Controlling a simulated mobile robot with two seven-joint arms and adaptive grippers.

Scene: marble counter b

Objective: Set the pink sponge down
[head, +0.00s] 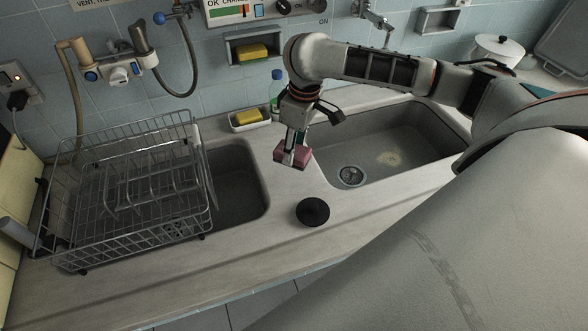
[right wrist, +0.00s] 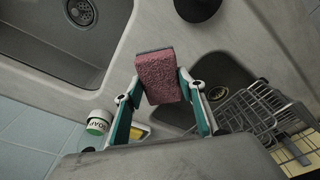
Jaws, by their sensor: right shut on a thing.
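The pink sponge (head: 291,156) is held between the fingers of my right gripper (head: 296,145), over the counter strip between the two sink basins. In the right wrist view the sponge (right wrist: 160,77) shows pink with a dark layer along one edge. The fingers of my right gripper (right wrist: 163,90) press on its two sides. I cannot tell from these views how far the sponge is above the counter. My left gripper is not in view.
A wire dish rack (head: 125,190) stands on the left, partly over the left basin (head: 238,180). The right basin (head: 385,145) has a drain. A black round disc (head: 312,211) lies in front on the counter. Behind are a yellow sponge in a tray (head: 250,123) and a soap bottle (head: 277,90).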

